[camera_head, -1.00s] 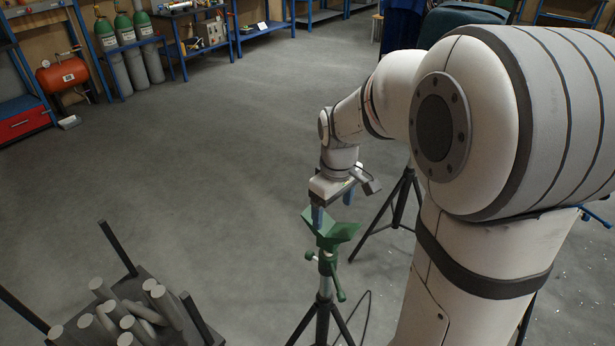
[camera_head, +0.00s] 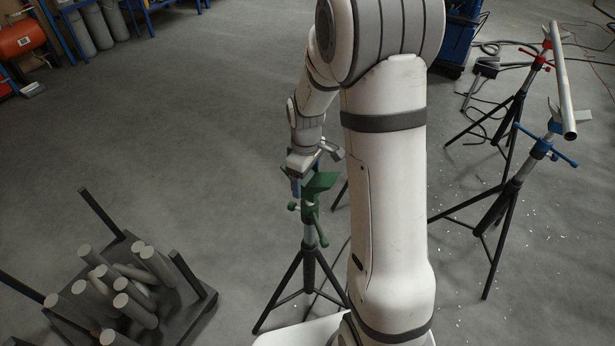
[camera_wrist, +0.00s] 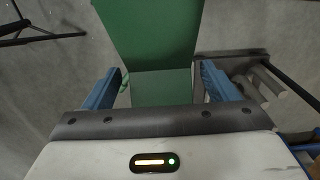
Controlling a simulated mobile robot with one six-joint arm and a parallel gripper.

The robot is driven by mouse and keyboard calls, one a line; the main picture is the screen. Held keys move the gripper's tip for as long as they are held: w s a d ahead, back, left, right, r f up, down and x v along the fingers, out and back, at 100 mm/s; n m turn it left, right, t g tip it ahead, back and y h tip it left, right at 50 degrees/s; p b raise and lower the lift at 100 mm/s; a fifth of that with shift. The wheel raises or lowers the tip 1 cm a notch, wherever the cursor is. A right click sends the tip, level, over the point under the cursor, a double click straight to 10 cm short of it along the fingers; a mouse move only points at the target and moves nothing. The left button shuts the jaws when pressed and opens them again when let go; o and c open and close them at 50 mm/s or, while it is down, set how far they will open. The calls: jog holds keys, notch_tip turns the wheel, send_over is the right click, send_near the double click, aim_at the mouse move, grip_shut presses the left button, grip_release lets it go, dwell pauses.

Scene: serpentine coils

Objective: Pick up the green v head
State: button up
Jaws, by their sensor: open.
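The green v head (camera_head: 318,185) sits on top of a black tripod stand (camera_head: 308,265) in the head view, left of my arm. My gripper (camera_head: 295,185) is right at the v head, pointing down at it, and hides part of it. In the wrist view the green v head (camera_wrist: 160,87) fills the top middle. The two blue fingers of my gripper (camera_wrist: 160,88) stand apart, one on each side of its lower plate, with gaps visible. Whether either finger touches it I cannot tell.
A rack of grey cylinders (camera_head: 130,290) with upright posts stands at the lower left. At the right, a metal pipe (camera_head: 562,80) rests on a blue-headed stand (camera_head: 545,145) and a red-headed stand (camera_head: 535,62). Loose cables lie behind.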

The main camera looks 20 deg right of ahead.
jog(key=shift+c, duration=0.4)
jog(key=c, duration=1.3)
